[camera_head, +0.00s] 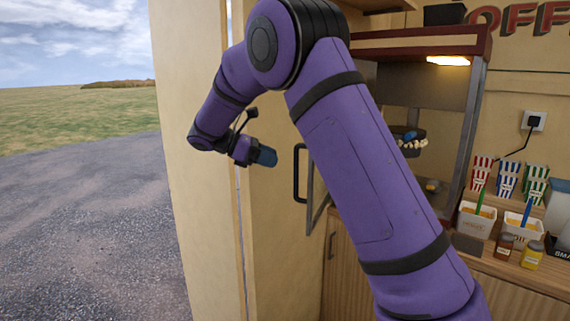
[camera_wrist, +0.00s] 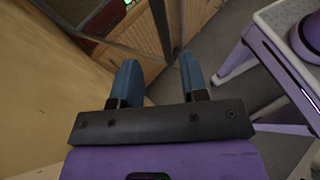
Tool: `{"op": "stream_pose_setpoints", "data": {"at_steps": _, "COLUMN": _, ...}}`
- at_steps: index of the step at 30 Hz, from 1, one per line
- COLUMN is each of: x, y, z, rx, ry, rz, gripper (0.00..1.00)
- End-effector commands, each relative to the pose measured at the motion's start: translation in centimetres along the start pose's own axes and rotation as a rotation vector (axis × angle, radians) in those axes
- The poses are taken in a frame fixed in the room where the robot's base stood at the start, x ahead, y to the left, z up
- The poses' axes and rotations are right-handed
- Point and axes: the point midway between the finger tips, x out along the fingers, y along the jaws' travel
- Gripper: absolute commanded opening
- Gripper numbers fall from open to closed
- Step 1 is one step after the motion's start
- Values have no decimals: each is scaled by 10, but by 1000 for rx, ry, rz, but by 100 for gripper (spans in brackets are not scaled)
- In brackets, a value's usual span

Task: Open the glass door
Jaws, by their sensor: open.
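The popcorn machine (camera_head: 425,42) stands on the wooden counter, with a dark red top and a lit lamp inside. Its glass door shows as a thin grey frame (camera_head: 310,205) with a black upright handle (camera_head: 299,172), standing out to the left of the machine; my arm hides much of it. My gripper (camera_head: 268,157) is left of the handle and apart from it. In the wrist view, my gripper's two blue fingers (camera_wrist: 160,80) are spread with nothing between them. A grey metal bar (camera_wrist: 161,28), apparently the door's frame, lies beyond the fingertips.
A cream wall panel (camera_head: 195,150) stands close on the left, behind my gripper. Striped popcorn boxes (camera_head: 508,178), white tubs (camera_head: 477,219) and small jars (camera_head: 532,254) crowd the counter at right. Wooden cupboard doors (camera_head: 345,262) are below.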

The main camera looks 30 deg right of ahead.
Motion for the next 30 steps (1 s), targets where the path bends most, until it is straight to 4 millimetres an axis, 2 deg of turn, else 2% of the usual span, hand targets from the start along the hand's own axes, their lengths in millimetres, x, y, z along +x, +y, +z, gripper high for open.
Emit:
{"op": "stream_pose_setpoints", "data": {"at_steps": 4, "x": -21, "y": 1, "z": 0, "rx": 2, "ry": 0, "rz": 1, "gripper": 40}}
{"op": "stream_pose_setpoints", "data": {"at_steps": 10, "x": -33, "y": 0, "z": 0, "rx": 0, "ry": 0, "rz": 0, "gripper": 40}}
{"op": "stream_pose_setpoints", "data": {"at_steps": 25, "x": -33, "y": 0, "z": 1, "rx": 2, "ry": 2, "rz": -1, "gripper": 40}}
{"op": "stream_pose_setpoints", "data": {"at_steps": 30, "x": -23, "y": -11, "z": 15, "rx": 38, "ry": 68, "rz": -4, "gripper": 40}}
